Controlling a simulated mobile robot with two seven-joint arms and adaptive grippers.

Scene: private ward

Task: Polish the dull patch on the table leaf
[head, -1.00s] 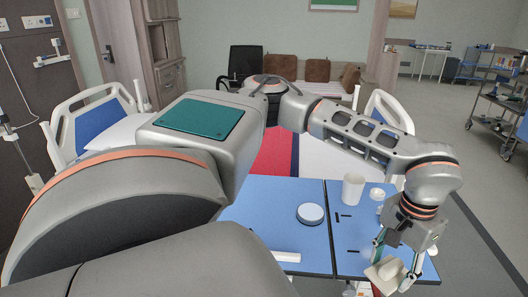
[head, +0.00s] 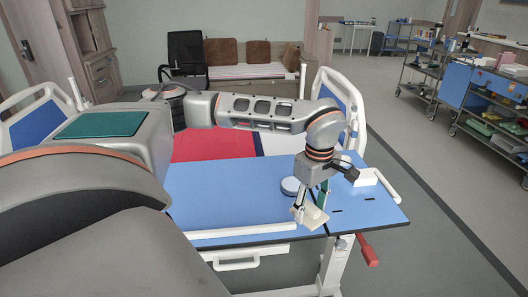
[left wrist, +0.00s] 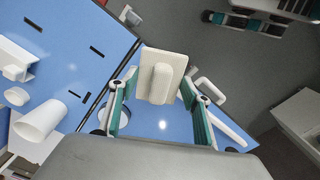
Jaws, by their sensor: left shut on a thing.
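The blue table leaf (head: 225,195) lies across the middle of the head view, with a seam separating its smaller right section (head: 372,212). My left gripper (head: 313,203) is over the front of the table near this seam. It is shut on a cream pad with a raised grip (head: 315,218), which also shows in the left wrist view (left wrist: 178,62) between the teal-lined fingers. The pad hangs tilted near the front edge; whether it touches the surface is unclear. Small pale spots show on the blue surface in the wrist view, but I cannot tell a dull patch from glare. My right gripper is out of view.
White rails (head: 240,230) edge the table. A red lever (head: 368,250) sticks out below. Trolleys (head: 495,105) stand far right.

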